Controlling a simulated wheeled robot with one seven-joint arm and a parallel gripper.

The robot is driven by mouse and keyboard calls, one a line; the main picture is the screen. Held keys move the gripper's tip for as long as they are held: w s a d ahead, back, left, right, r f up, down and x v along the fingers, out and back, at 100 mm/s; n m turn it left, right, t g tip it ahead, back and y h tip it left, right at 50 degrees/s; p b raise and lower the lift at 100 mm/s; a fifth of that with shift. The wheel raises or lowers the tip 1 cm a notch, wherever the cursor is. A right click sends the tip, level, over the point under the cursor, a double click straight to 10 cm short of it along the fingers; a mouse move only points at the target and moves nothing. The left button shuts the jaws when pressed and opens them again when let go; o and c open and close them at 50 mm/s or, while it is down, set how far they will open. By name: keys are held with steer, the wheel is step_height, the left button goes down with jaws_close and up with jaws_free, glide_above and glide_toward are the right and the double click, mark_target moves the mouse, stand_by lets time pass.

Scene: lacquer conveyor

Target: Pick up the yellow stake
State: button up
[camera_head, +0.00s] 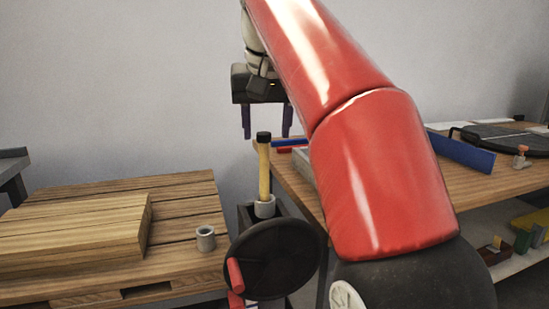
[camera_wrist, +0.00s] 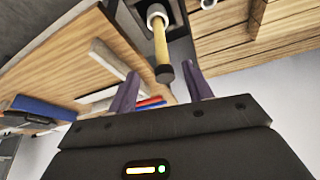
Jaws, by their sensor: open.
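The yellow stake (camera_head: 264,178) stands upright with a black cap on top and its foot in a light grey collar (camera_head: 265,207). In the wrist view, the stake (camera_wrist: 161,45) points toward my gripper, its black end close to the fingertips. My gripper (camera_head: 267,136) is above the stake, pointing down, with its two purple-grey fingers apart, one to each side of the cap as seen. The gripper (camera_wrist: 160,69) holds nothing in the wrist view. Whether the cap is just below or slightly between the fingertips is hard to tell.
A dark round wheel with a red handle (camera_head: 235,273) stands in front of the stake. A wooden pallet (camera_head: 185,205) on the left carries boards (camera_head: 70,225) and a grey cup (camera_head: 205,240). A workbench (camera_head: 480,187) with a blue block (camera_head: 460,152) is on the right.

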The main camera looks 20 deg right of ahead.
mark_target(264, 154)
steer(key=shift+w+d+f, duration=0.1)
steer(key=shift+w+f, duration=0.15)
steer(key=shift+f, duration=0.05)
steer(key=shift+x, duration=1)
steer(key=x, duration=0.5)
steer(key=shift+w+r, duration=0.15)
steer(key=shift+w, duration=0.05)
jaws_close()
